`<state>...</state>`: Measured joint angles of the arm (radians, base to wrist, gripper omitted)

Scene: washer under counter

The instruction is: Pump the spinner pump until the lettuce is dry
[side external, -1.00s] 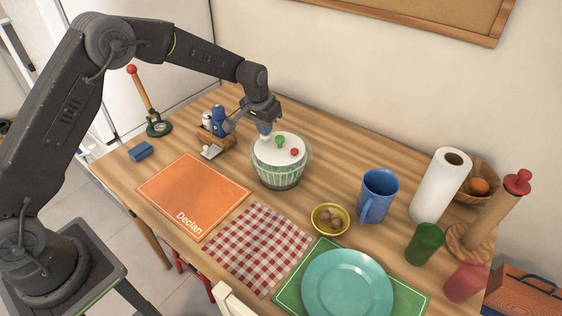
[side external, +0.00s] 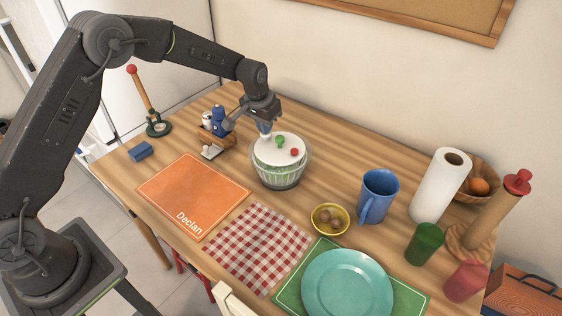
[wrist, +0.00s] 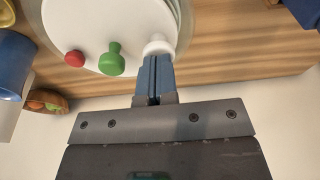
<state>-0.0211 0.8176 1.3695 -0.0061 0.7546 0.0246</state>
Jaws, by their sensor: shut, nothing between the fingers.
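The salad spinner (side external: 280,178) is a clear bowl with green lettuce showing through its side and a white lid (side external: 283,152). On the lid are a green knob (side external: 280,141), a red button (side external: 294,152) and a white pump knob (wrist: 158,46). My gripper (wrist: 154,60) is shut and empty, with its blue fingertips at the white knob. In the side view my gripper (side external: 264,126) points down over the back left of the lid. I cannot tell whether the tips touch the knob. How wet the lettuce is cannot be seen.
A wooden caddy with bottles (side external: 217,125) stands close left of the spinner. An orange mat (side external: 192,195) and checkered cloth (side external: 258,246) lie in front. A yellow bowl (side external: 330,219), blue mug (side external: 377,196) and paper towel roll (side external: 440,187) stand to the right.

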